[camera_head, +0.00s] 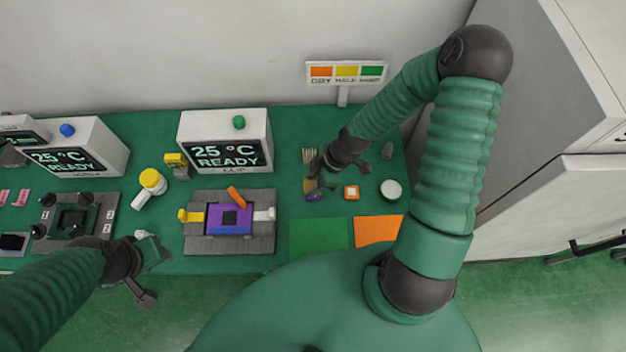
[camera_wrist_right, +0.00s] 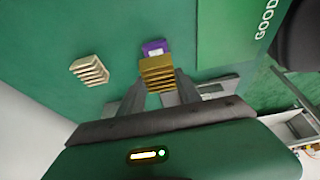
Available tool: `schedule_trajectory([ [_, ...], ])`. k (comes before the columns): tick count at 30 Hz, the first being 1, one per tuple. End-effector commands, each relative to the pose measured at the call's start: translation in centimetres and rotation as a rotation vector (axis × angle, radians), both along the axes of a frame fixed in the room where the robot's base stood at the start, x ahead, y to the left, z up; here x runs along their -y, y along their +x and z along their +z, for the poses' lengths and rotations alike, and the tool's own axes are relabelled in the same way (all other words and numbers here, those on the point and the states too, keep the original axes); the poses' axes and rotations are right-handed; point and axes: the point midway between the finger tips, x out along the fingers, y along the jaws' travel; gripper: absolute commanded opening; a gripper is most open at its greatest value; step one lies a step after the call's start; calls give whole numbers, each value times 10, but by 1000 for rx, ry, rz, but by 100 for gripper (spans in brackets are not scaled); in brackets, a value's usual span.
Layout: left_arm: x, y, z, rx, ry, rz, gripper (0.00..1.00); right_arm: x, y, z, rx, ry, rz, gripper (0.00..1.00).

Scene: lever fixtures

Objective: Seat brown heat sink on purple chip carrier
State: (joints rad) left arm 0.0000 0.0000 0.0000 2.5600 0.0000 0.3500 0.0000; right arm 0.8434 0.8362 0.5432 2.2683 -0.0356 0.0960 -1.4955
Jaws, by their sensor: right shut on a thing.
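The brown heat sink (camera_wrist_right: 157,73) is a finned golden-brown block between the fingers of my right gripper (camera_wrist_right: 155,90), which is shut on it. A purple patch (camera_wrist_right: 155,46) shows just beyond it; I cannot tell whether the heat sink touches the table. In the head view my right gripper (camera_head: 316,184) is low over the right part of the table and mostly hides the heat sink. The purple chip carrier (camera_head: 214,214) sits in a grey fixture, with a dark square chip on it, left of that gripper. My left gripper (camera_head: 147,272) is open and empty at the front edge.
An orange lever (camera_head: 236,196) leans over the carrier's far side, with yellow (camera_head: 190,215) and white (camera_head: 264,214) tabs beside it. A beige heat sink (camera_wrist_right: 89,70) lies near my right gripper. Green (camera_head: 320,234) and orange (camera_head: 377,231) mats lie in front, clear.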

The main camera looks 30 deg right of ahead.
Motion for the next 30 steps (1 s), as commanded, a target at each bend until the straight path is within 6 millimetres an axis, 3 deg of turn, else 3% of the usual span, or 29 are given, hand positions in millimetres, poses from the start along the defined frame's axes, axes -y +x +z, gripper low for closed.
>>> schedule_trajectory([
  [30, 0, 0, -12, 0, 0, 0, 36, 0, 0, -19, 0, 0, -1, 0],
])
